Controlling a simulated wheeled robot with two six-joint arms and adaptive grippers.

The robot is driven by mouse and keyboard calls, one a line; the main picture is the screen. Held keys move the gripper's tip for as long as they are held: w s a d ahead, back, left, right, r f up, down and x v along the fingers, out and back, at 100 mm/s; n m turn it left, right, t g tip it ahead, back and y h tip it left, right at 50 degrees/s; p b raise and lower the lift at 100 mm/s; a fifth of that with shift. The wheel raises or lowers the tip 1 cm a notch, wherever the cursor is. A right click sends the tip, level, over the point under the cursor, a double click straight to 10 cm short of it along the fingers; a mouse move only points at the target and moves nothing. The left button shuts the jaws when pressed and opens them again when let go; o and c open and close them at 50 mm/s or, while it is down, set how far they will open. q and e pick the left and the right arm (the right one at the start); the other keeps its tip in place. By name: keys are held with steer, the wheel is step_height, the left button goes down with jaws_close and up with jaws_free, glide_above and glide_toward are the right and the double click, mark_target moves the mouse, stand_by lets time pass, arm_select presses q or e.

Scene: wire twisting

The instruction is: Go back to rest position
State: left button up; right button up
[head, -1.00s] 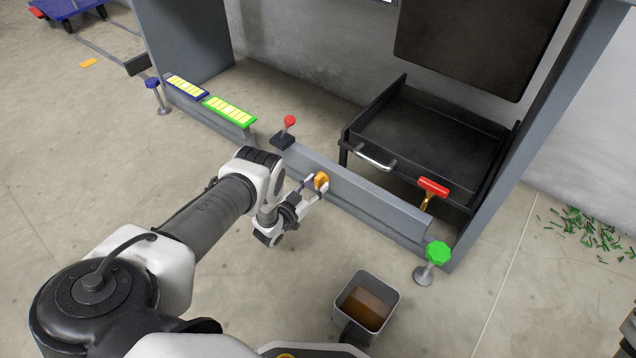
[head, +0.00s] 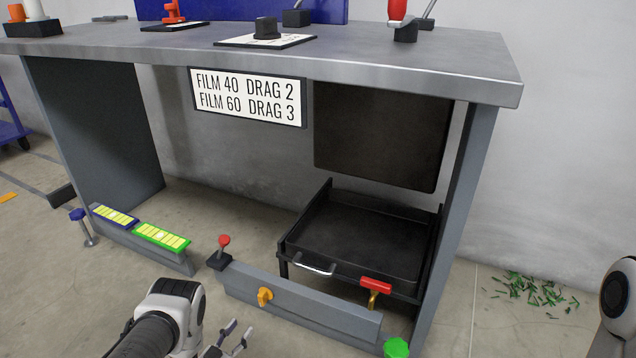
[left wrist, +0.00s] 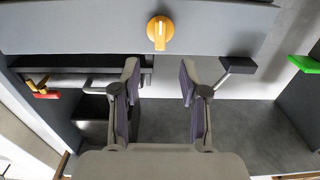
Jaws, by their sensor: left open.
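My left gripper (head: 228,342) is low in the head view, in front of the workbench's lower rail. It is open and empty. An orange knob (head: 265,296) sits on the rail's front face, up and to the right of the gripper. In the left wrist view the open fingers (left wrist: 158,85) point toward the knob (left wrist: 160,31) with a gap between, and nothing lies between the fingers. My right gripper is not in either view; a white and dark arm part shows at the head view's right edge.
The bench top (head: 380,55) overhangs above. Green clippings (head: 535,289) lie on the floor at right.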

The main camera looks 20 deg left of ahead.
arm_select(q)
steer(key=w+d+r+g+h+p, duration=0.1)
steer(key=w+d+r+p, duration=0.2)
steer(key=d+r, duration=0.4)
steer(key=w+d+r+g+p, duration=0.1)
steer(key=w+d+r+p, duration=0.25)
steer(key=d+r, duration=0.4)
steer(key=s+f+n+g+y+p, duration=0.1)
steer(key=s+g, duration=0.7)
steer(key=s, duration=0.8)
steer(key=s+f+n+g+y, duration=0.15)
steer(key=s+g, duration=0.65)
steer(key=s, duration=0.9)
step_height(320, 180, up, 38)
steer(key=p, duration=3.8)
steer(key=shift+w+d+r+m+p, duration=0.25)
steer(key=shift+m+p, duration=0.1)
steer(key=shift+m, duration=0.1)
